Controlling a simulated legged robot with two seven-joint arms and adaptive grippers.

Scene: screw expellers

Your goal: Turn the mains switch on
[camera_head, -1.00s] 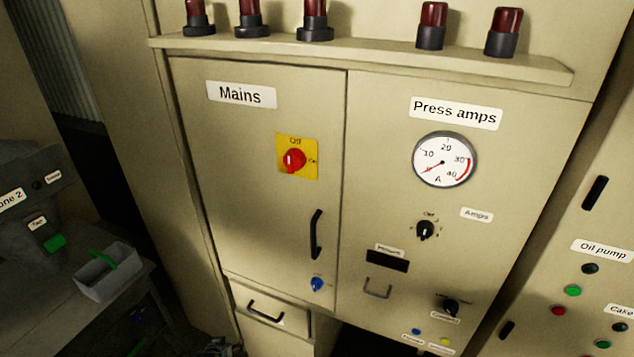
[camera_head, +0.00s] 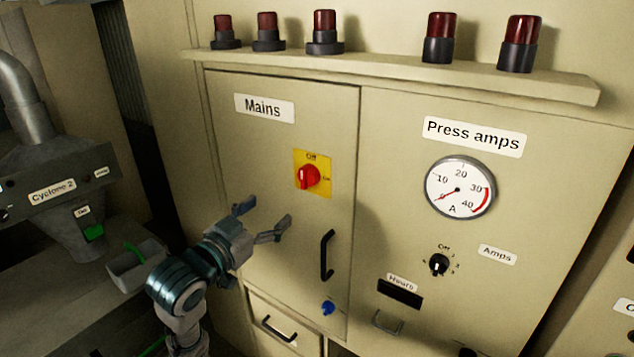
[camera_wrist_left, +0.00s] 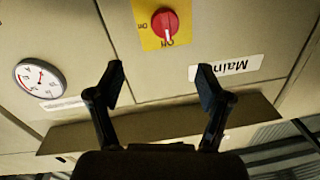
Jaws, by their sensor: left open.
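The mains switch (camera_head: 308,176) is a red rotary knob on a yellow plate, on the cabinet door below the "Mains" label (camera_head: 264,108). Its plate reads "Off" at the top and "On" at the right. The knob's pale mark seems to point up toward "Off". My left gripper (camera_head: 264,221) is open and empty, below and left of the switch, apart from it. In the left wrist view the picture is upside down; the switch (camera_wrist_left: 165,24) lies beyond the open fingers (camera_wrist_left: 160,84). My right gripper is not in view.
A black door handle (camera_head: 327,255) and a blue knob (camera_head: 328,308) are below the switch. The "Press amps" gauge (camera_head: 460,187) is to the right. A shelf (camera_head: 400,75) with several red lamps juts out above. A grey bin (camera_head: 133,268) stands at the left.

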